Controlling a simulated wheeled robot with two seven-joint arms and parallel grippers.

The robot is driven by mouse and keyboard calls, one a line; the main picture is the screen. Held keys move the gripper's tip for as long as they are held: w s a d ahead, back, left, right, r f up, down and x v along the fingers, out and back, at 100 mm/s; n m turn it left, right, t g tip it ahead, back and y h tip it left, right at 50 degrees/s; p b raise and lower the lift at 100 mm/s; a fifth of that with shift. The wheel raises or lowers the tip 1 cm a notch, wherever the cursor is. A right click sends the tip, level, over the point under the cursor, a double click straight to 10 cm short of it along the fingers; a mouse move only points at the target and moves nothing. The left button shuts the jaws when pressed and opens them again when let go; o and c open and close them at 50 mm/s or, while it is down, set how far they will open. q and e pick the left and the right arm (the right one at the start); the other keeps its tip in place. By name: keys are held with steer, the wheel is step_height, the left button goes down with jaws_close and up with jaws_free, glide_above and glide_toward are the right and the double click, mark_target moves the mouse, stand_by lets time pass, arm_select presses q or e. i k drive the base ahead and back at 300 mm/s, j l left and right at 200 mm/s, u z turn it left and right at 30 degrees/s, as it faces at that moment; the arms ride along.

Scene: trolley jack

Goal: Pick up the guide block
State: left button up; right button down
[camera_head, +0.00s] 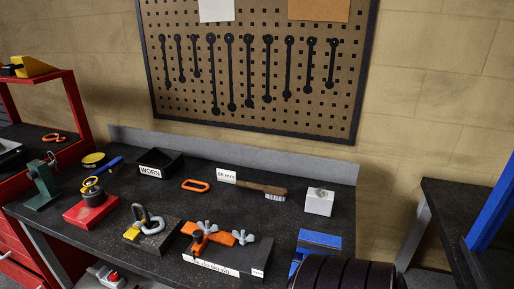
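A pale grey-white block (318,203) sits upright on the right part of the dark workbench (285,214). It has a small dark mark on its front and a small raised detail on top. It is the plainest block in view, but no readable label names it the guide block. Nothing touches it and its front and top are unobstructed.
A wire brush (262,189) lies left of the block. A black "WORN" bin (162,161) stands at the back left.

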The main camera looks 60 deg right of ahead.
mark_target(320, 198)
steer(key=z, duration=2.5)
